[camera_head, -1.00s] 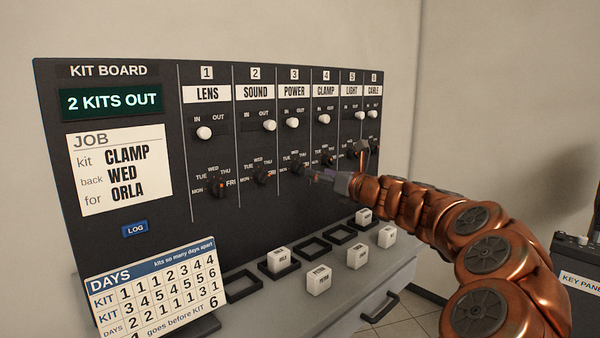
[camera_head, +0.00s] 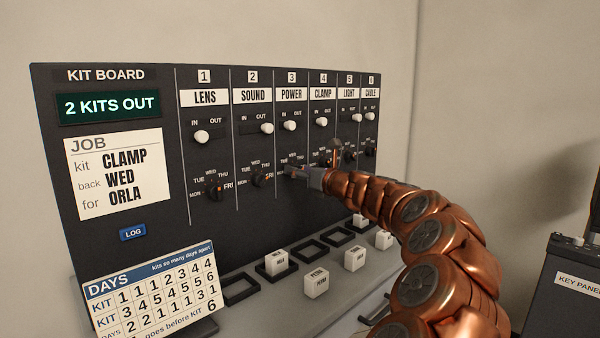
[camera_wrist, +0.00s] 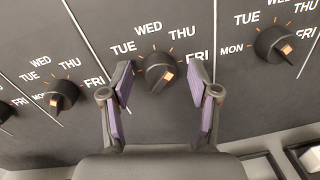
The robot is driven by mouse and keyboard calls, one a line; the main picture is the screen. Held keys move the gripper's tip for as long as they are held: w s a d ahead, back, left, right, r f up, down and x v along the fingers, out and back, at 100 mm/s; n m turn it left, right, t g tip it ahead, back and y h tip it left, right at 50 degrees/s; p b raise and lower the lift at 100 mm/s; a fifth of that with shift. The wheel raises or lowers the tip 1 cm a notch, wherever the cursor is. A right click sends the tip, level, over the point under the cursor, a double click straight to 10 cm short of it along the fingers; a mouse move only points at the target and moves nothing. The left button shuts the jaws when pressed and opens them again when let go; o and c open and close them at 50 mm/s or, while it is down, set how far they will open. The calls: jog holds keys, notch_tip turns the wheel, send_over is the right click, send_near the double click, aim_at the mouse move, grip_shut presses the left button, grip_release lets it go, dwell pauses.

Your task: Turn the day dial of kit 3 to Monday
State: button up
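White IN/OUT knobs (camera_head: 289,125) are above. Below, a grey ledge holds white blocks (camera_head: 316,283) and black square frames (camera_head: 241,288). A days card (camera_head: 150,290) stands at lower left.

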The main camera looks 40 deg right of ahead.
jog(key=c, duration=1.1)
